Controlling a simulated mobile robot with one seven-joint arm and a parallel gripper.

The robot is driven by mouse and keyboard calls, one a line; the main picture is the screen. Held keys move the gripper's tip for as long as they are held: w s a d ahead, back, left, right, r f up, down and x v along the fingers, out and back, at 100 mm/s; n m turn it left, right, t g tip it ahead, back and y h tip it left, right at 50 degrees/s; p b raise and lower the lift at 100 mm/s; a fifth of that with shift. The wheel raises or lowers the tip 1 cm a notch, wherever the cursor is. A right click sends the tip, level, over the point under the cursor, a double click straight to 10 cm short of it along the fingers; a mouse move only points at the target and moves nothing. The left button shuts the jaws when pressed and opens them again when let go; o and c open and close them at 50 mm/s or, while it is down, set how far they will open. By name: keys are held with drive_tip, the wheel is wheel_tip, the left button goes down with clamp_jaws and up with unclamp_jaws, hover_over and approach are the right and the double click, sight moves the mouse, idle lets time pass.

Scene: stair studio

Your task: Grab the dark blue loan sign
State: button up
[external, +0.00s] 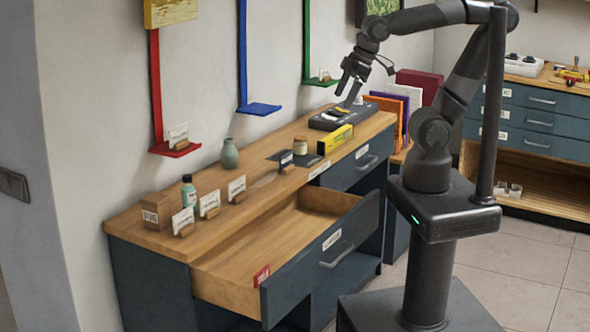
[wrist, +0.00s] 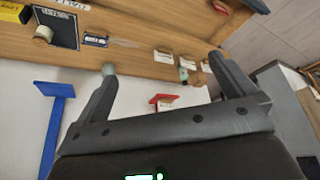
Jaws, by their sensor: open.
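A small dark blue sign (external: 286,158) stands in a wooden holder on the long wooden counter, by the near-left edge of a dark mat (external: 309,162). The sign also shows in the wrist view (wrist: 95,40), beside the mat; its lettering is too small to read. My gripper (external: 347,93) is open and empty, held in the air over the far end of the counter, above the dark tray and to the right of the sign. In the wrist view my gripper's (wrist: 162,65) fingers are spread wide with nothing between them.
A jar (external: 300,146) and a yellow box (external: 335,139) stand near the sign. White signs (external: 237,189), a teal bottle (external: 188,190) and a green vase (external: 230,154) stand farther left. An open drawer (external: 260,250) sticks out below. Red (external: 175,149) and blue (external: 259,108) shelves jut from the wall.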

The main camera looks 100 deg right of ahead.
drive_tip(key=shift+s+a+f+n+t+y, duration=0.1)
drive_tip(key=shift+s+a+n+t+y, duration=0.15)
drive_tip(key=shift+s+a, duration=0.4)
drive_tip(key=shift+s+a+n+t+y, duration=0.15)
drive_tip(key=shift+s+a+n, duration=0.25)
drive_tip(key=shift+s, duration=0.3)
drive_tip(key=shift+c, duration=0.2)
drive_tip(key=m+g, duration=0.6)
drive_tip(key=m, duration=0.3)
hover_over(286, 153)
wheel_tip(286, 153, down, 18)
wheel_tip(286, 153, down, 5)
drive_tip(key=shift+a, duration=0.1)
drive_tip(key=shift+d+f, duration=0.15)
drive_tip(key=shift+f, duration=1.15)
drive_tip(key=shift+d+f, duration=0.15)
drive_tip(key=shift+f, duration=1.15)
